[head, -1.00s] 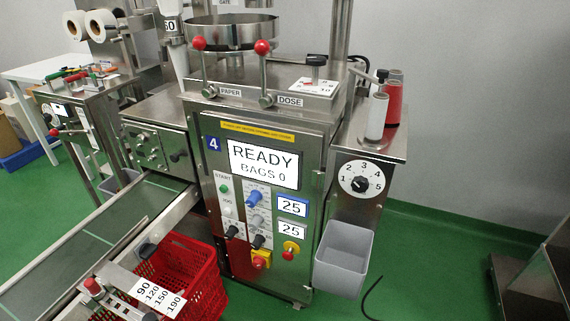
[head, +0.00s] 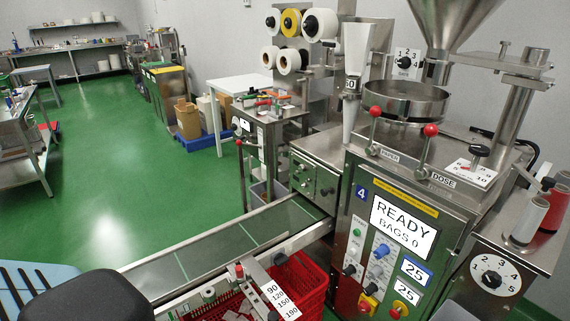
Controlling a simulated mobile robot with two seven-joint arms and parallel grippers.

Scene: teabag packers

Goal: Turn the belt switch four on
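The packing machine marked 4 (head: 361,192) stands at right of centre, with a display (head: 403,226) reading READY, BAGS 0. Its front panel has a green button (head: 357,232), a blue knob (head: 381,251), a black knob (head: 349,270) and another black knob (head: 371,289). The small labels are too blurred to read, so I cannot tell which control is the belt switch. A conveyor belt (head: 215,255) runs from the machine toward the lower left. A side box (head: 303,175) at its far end carries small knobs. Neither gripper is in view.
A red basket (head: 312,278) stands under the conveyor, close to the panel's left side. A numbered dial (head: 495,274) is on the machine's right. A white table (head: 238,84) and a blue pallet (head: 200,140) stand behind. Green floor (head: 110,150) is open at left.

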